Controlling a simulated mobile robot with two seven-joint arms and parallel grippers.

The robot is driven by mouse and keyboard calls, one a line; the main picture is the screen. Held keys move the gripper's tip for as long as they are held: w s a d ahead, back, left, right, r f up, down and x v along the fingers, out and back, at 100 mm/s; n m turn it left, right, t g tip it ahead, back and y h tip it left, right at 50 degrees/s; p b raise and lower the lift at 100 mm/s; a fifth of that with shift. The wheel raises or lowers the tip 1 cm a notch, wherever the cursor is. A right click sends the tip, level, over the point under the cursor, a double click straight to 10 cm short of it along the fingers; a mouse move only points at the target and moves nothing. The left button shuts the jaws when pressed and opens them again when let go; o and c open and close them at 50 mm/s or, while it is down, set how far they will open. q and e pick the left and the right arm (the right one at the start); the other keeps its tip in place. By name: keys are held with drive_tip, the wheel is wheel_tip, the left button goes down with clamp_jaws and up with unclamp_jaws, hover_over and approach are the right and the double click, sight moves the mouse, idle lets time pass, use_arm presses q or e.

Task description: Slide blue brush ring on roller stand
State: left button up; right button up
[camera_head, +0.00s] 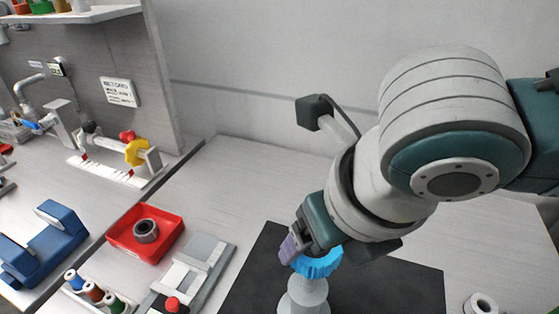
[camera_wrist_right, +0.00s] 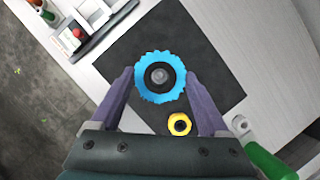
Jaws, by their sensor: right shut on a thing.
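The blue brush ring (camera_head: 318,264) is toothed and sits at the top of the pale grey roller stand (camera_head: 303,297), which is upright on a black mat. In the right wrist view the ring (camera_wrist_right: 151,93) surrounds the stand's round grey top (camera_wrist_right: 159,76). I cannot tell how far down the ring sits. My right gripper (camera_head: 293,249) is shut on the ring, with a purple finger on each side in the wrist view (camera_wrist_right: 160,78). The arm hides part of the ring in the head view. My left gripper is not in view.
A black mat (camera_head: 392,288) lies under the stand. A yellow nut-like part (camera_wrist_right: 180,124) is near the ring in the wrist view. A red tray (camera_head: 118,238) with a dark ring, a grey rack (camera_head: 205,250) and a blue block (camera_head: 45,245) stand at left. A white roller (camera_head: 481,304) is at right.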

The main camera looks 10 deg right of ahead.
sight(310, 291)
idle(0.7)
drive_tip(key=shift+p, duration=0.35)
idle(0.4)
drive_tip(key=shift+p, duration=0.35)
drive_tip(key=shift+f, duration=0.1)
drive_tip(key=shift+f+b, duration=0.8)
drive_tip(key=shift+f, duration=0.25)
drive_tip(key=shift+f+b, duration=0.75)
drive_tip(key=shift+f, duration=0.4)
drive_tip(key=shift+f+b, duration=1.15)
drive_tip(key=shift+f, duration=0.6)
drive_tip(key=o, duration=1.2)
drive_tip(key=shift+r, duration=0.1)
